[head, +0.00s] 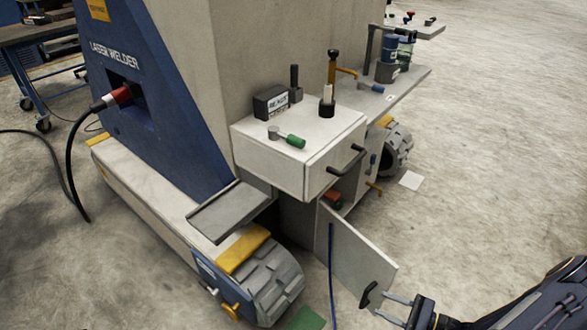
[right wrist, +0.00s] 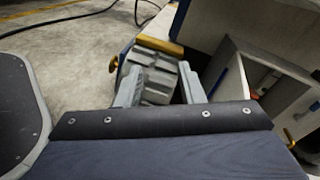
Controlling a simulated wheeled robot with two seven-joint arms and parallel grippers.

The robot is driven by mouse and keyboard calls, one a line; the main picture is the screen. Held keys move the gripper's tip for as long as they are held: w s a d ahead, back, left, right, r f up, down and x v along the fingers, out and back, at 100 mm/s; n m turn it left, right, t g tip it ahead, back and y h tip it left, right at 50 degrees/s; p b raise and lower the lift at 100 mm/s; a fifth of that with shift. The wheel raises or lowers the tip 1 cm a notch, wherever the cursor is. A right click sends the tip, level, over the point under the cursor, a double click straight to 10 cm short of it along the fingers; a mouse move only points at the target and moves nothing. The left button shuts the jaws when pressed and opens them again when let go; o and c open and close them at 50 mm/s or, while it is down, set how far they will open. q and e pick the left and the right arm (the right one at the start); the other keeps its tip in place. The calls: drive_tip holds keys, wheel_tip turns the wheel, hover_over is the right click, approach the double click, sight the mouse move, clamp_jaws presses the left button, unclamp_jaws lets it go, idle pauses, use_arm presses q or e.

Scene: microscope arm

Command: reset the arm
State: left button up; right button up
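A blue and beige machine marked LASER WELDER (head: 130,60) fills the middle of the head view. On its drawer box (head: 270,165) are a green-handled lever (head: 287,137), a dark labelled box (head: 272,102) and an upright brass-coloured lever with a black knob (head: 332,68). I cannot tell which part is the arm. Below, a small cabinet door (head: 355,255) hangs open, with a black handle (head: 369,294). My right gripper (head: 383,305) is open beside that handle. In the right wrist view, nothing is between its fingers (right wrist: 161,67). My left gripper is not in view.
A side shelf (head: 410,82) carries a blue-handled lever (head: 371,88) and a dark stand with containers (head: 392,62). A grey tray (head: 230,208) juts out above a track (head: 270,285), which also shows in the wrist view (right wrist: 155,75). Open floor (head: 480,170) lies to the right.

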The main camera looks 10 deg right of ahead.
drive_tip(key=s+a+r+n+g+h+b, duration=0.1)
drive_tip(key=a+r+n+g+h+b, duration=0.1)
drive_tip(key=a+r+n+g, duration=0.45)
drive_tip(key=s+a+r+n+g+h+b, duration=0.1)
drive_tip(key=a+r+n+g+b, duration=0.2)
drive_tip(key=r+n, duration=0.6)
drive_tip(key=s+a+r+n+t+h+b, duration=0.2)
drive_tip(key=s+a+r+n+t+h, duration=0.1)
drive_tip(key=s+a+r+n+h, duration=0.25)
wheel_tip(320, 180, up, 28)
drive_tip(key=s+d+p, duration=0.1)
drive_tip(key=d+p, duration=0.1)
drive_tip(key=p, duration=2.6)
drive_tip(key=shift+p, duration=0.35)
drive_tip(key=shift+s+f, duration=0.1)
